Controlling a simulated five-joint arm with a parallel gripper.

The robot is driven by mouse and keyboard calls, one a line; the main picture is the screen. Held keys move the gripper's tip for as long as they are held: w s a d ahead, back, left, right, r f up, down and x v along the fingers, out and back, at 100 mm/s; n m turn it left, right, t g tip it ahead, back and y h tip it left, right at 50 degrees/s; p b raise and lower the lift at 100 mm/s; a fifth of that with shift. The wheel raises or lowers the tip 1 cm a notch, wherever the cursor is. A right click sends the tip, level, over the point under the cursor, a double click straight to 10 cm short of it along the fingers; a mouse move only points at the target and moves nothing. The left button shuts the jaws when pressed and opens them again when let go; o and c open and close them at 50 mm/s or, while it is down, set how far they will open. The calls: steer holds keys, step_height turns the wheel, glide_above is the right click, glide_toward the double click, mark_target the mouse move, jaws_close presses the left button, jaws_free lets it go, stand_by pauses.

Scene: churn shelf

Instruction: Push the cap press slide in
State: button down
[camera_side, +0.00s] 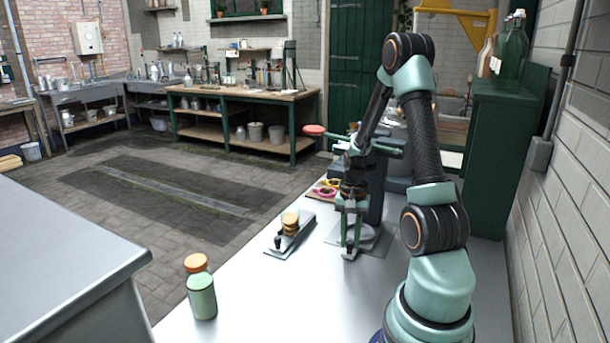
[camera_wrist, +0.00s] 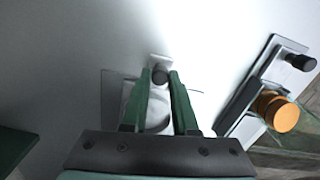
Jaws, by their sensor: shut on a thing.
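The press (camera_side: 376,195) is a dark upright column on a grey base, with a red-knobbed lever (camera_side: 314,130) reaching left. At its front a pale slide (camera_wrist: 158,58) carries a small dark knob (camera_wrist: 160,76), seen in the wrist view. My gripper (camera_side: 350,248) points down in front of the column, its green fingers shut on the dark knob, one on each side. A pale round part of the slide lies between the fingers, partly hidden by them. How far the slide stands out of the press is hard to tell.
A green bottle with an orange cap (camera_side: 201,287) stands nearer the front. The bench (camera_side: 270,290) between is clear.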

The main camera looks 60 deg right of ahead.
steer(key=shift+w+d, duration=0.15)
steer(key=shift+d, duration=0.2)
steer(key=c, duration=0.7)
jaws_free()
steer(key=shift+c, duration=0.2)
steer(key=shift+o, duration=0.3)
steer(key=shift+a, duration=0.1)
step_height(320, 180, up, 8)
steer(key=shift+f, duration=0.2)
